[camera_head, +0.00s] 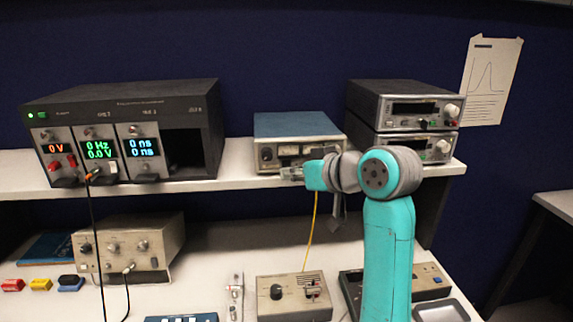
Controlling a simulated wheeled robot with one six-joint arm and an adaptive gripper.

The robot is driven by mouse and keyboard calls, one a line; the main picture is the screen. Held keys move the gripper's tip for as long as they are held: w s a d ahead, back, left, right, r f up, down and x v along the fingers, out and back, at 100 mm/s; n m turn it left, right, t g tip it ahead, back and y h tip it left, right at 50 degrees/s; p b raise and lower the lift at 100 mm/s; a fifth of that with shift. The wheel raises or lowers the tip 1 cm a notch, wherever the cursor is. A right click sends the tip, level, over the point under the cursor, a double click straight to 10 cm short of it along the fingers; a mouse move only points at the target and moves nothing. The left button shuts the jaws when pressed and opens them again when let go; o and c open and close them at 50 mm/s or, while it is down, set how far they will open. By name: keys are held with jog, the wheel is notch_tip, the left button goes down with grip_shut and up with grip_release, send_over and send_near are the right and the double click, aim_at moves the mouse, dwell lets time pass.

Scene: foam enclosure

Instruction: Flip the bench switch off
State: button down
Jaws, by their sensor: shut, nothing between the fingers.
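My gripper (290,174) is in front of the lower edge of a blue-topped instrument (300,126) on the shelf, at the end of my teal arm. Its fingers are small in the picture and look shut and empty. I cannot tell whether they touch the instrument. No part is clearly marked as the bench switch. A beige box (276,311) on the bench below has a dark knob (277,292) and small fittings that may include a switch. My arm hides part of the shelf and the bench on the right.
A dark rack instrument (150,94) with lit displays stands on the shelf at left. Two stacked grey units (406,95) stand at right. A yellow cable (313,230) and a black cable (95,240) hang down. A beige unit (165,235) sits on the lower bench.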

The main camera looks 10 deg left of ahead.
jog(key=s, duration=0.1)
jog(key=s+d, duration=0.1)
jog(key=s, duration=0.2)
jog(key=shift+s+d+f, duration=0.2)
jog(key=shift+s+f, duration=0.1)
jog(key=shift+s, duration=0.1)
